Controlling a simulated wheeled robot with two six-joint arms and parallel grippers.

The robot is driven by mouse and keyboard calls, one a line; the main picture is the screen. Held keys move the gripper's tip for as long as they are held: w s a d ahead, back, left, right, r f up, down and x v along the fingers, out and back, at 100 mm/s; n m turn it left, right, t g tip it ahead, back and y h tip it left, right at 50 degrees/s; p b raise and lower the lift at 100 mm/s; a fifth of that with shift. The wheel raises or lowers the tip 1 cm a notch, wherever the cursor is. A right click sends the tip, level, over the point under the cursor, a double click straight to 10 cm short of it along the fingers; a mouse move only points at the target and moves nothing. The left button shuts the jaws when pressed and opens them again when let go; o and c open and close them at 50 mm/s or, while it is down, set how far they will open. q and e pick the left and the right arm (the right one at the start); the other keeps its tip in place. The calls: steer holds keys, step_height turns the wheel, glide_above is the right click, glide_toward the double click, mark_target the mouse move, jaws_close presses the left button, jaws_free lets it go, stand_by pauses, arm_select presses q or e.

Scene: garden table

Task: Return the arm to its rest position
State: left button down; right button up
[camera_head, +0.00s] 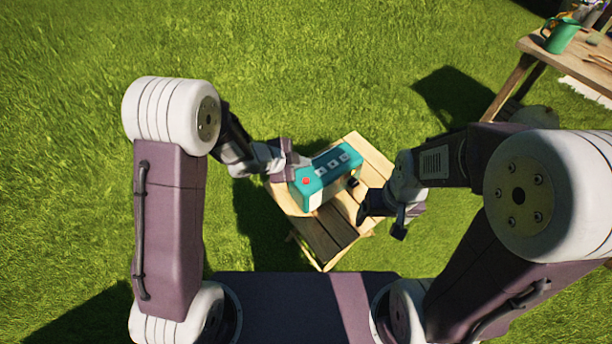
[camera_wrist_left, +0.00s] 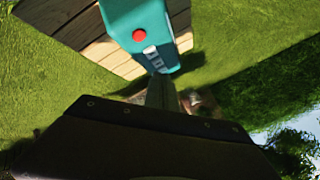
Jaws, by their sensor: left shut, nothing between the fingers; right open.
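My left gripper (camera_head: 293,160) is shut and empty, beside the left end of a teal box (camera_head: 322,172) on a small wooden table. In the left wrist view my closed fingers (camera_wrist_left: 160,90) point toward the teal box (camera_wrist_left: 135,14), which has a red button and several pale switches on it. I cannot tell whether the fingers touch the box. My right gripper (camera_head: 381,222) is open and empty, over or just beside the table's right side.
The small slatted wooden table (camera_head: 325,240) stands on grass, its front part bare. A small black item (camera_head: 353,181) is at the box's right end. Another wooden table (camera_head: 570,45) with a green watering can (camera_head: 561,37) stands at the top right. Open grass lies to the left.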

stand_by(0.3)
arm_select(q)
steer(key=w+a+r+n+t+y+p, duration=0.1)
steer(key=a+r+p, duration=0.2)
steer(key=r, duration=0.5)
steer(key=w+a+r+n+t+p, duration=0.1)
steer(key=w+a+r+t+p, duration=0.1)
steer(key=r+p, duration=0.35)
steer(key=s+a+r+n+y, duration=0.2)
steer(key=a+r+n+y, duration=0.1)
steer(key=a+r+n, duration=0.3)
steer(key=s+a+f+n+g+y, duration=0.1)
steer(key=s+a+f+n+g, duration=0.1)
steer(key=s, duration=0.4)
steer(key=s+a+f+n+g, duration=0.2)
steer(key=s+n+g, duration=0.1)
steer(key=s+n, duration=0.2)
steer(key=s+a+f+n+g+y+p, duration=0.1)
steer(key=s+a+f+n+g, duration=0.1)
steer(key=s, duration=0.7)
steer(key=shift+f+n+g+y, duration=0.3)
steer(key=shift+f+n+g, duration=0.25)
steer(key=shift+n, duration=0.45)
steer(key=shift+s, duration=0.2)
